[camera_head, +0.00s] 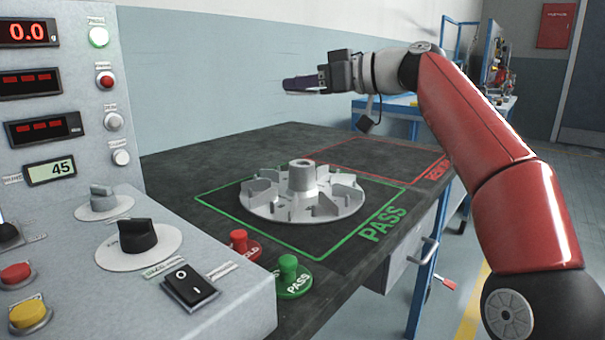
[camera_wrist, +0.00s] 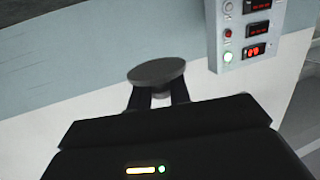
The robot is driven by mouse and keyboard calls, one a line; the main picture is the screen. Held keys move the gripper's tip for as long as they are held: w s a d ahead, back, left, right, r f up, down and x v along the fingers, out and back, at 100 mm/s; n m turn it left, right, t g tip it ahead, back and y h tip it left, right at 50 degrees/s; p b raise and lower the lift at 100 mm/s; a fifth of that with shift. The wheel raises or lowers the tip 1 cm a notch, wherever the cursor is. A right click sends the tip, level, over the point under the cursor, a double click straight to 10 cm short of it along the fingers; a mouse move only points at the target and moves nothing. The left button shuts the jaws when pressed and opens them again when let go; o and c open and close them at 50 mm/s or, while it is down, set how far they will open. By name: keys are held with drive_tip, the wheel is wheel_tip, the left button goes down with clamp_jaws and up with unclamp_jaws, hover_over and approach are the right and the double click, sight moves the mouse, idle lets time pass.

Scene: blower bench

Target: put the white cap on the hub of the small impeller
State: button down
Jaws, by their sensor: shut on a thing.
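My gripper (camera_head: 303,86) is high above the far left part of the bench, apart from the impeller. In the wrist view its two fingers are shut on a round, flat-topped grey disc (camera_wrist: 157,72). I cannot tell from its shaded colour whether this is the white cap; no other cap shows. One light grey impeller (camera_head: 268,207) lies flat on the bench inside the green PASS outline. Its raised central hub (camera_head: 301,178) points up, with vanes around it. No second impeller shows for a size comparison.
A control panel (camera_head: 60,175) with knobs and switches fills the left front. A red button (camera_head: 239,240) and a green PASS button (camera_head: 288,273) stand near the PASS area. The red-outlined area (camera_head: 375,158) behind is clear. A blue frame bench (camera_head: 408,108) stands beyond.

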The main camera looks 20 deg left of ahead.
wheel_tip(320, 180, down, 13)
drive_tip(key=b, duration=0.5)
drive_tip(key=shift+f+b, duration=0.15)
drive_tip(key=shift+b, duration=0.25)
drive_tip(key=c, duration=1.3)
unclamp_jaws()
drive_tip(key=shift+r, duration=0.2)
drive_tip(key=s+d+r, duration=0.1)
drive_tip(key=d, duration=1)
drive_tip(key=shift+s+d+r+b, duration=0.4)
